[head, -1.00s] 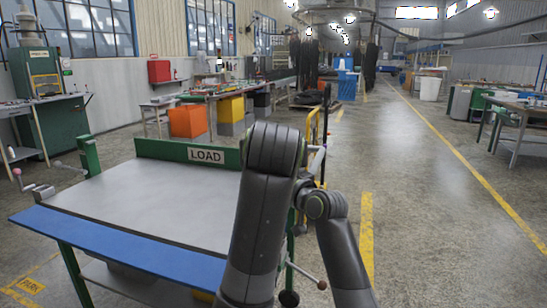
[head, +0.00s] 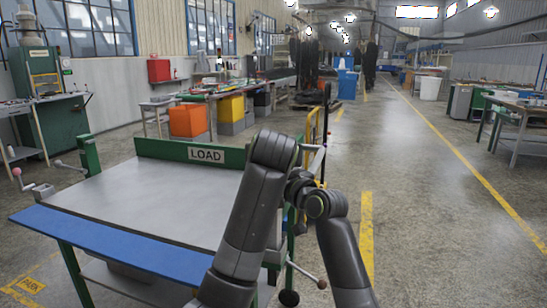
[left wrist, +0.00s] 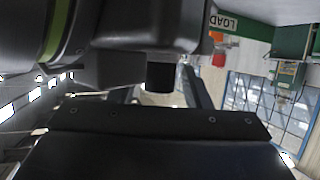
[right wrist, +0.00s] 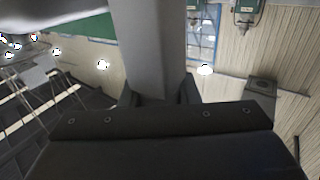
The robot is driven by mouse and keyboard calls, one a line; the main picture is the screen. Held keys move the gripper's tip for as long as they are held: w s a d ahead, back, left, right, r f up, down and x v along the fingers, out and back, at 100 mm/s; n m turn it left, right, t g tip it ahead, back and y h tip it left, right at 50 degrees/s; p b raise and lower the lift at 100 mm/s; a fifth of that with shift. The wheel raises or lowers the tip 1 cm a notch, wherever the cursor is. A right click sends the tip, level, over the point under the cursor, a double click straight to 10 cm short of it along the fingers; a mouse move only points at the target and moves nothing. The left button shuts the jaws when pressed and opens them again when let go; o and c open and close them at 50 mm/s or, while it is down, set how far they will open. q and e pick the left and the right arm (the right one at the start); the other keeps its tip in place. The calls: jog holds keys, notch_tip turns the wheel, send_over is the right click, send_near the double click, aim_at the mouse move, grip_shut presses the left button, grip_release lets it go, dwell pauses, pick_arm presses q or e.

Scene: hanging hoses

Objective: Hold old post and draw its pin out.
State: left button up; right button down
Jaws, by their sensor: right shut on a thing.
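In the right wrist view a plain grey bar, which looks like the old post (right wrist: 148,48), runs down between the fingers of my right gripper (right wrist: 158,98). The fingers are shut on it from both sides. In the left wrist view my left gripper (left wrist: 160,97) has its fingers apart. Dark arm parts fill the upper left of that view. In the head view my arms hide both grippers, the post and the pin.
A table with a grey top (head: 140,205), blue front edge and green LOAD board (head: 207,155) stands in front of my arms. The floor (head: 430,210) to the right is clear.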

pick_arm(q)
jog(key=c, duration=0.8)
jog(key=shift+r, duration=0.65)
jog(key=shift+c, duration=0.2)
jog(key=shift+r, duration=2.95)
jog(key=shift+r, duration=0.2)
jog(key=shift+r, duration=1.35)
pick_arm(e)
jog(key=c, duration=1)
grip_release()
